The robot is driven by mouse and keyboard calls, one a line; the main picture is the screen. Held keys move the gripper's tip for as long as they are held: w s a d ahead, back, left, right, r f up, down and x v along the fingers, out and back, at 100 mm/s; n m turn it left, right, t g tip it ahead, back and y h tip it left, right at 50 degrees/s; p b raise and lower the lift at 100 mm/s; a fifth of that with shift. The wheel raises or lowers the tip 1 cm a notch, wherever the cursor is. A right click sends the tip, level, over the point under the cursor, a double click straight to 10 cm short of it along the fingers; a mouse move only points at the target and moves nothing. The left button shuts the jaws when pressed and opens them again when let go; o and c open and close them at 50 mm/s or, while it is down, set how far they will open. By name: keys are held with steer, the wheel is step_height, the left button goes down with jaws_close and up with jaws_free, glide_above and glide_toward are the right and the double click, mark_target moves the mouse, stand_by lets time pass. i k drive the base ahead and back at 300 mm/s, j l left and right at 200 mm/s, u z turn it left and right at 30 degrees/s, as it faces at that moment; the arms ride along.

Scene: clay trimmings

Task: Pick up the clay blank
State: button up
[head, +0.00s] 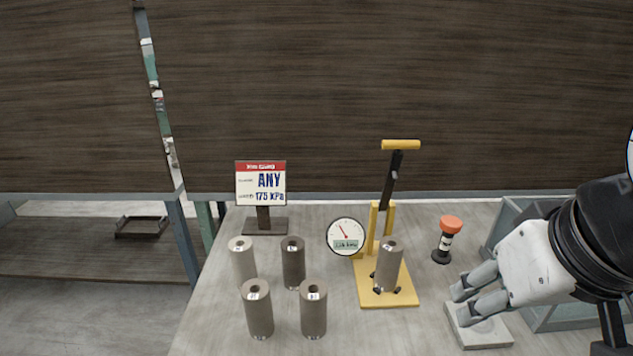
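Several grey cylinders with a hole in the top stand upright on the table; I cannot tell which one the task calls the clay blank. They are at the back left (243,262), back middle (293,265), front left (258,312) and front middle (313,312). One more cylinder (389,266) stands on the yellow base of a hand press (408,297). My gripper (464,303) is at the right, clear of all the cylinders. Its two fingers are apart with nothing visible between them, above or against a pale grey slab (484,335); contact is unclear.
A round gauge (345,236) is beside the press, whose yellow handle (400,145) rises high. A red-topped black post (447,238) stands between press and gripper. A sign (261,184) reads "ANY" and "175 kPa". A grey-green tray (508,217) is partly hidden behind my arm.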

mark_target(390, 248)
steer(key=i+l+u, duration=0.15)
steer(key=l+u, duration=0.15)
steer(key=l, duration=0.3)
steer(key=i+l+u, duration=0.1)
steer(key=l+u, duration=0.2)
steer(key=l, duration=0.3)
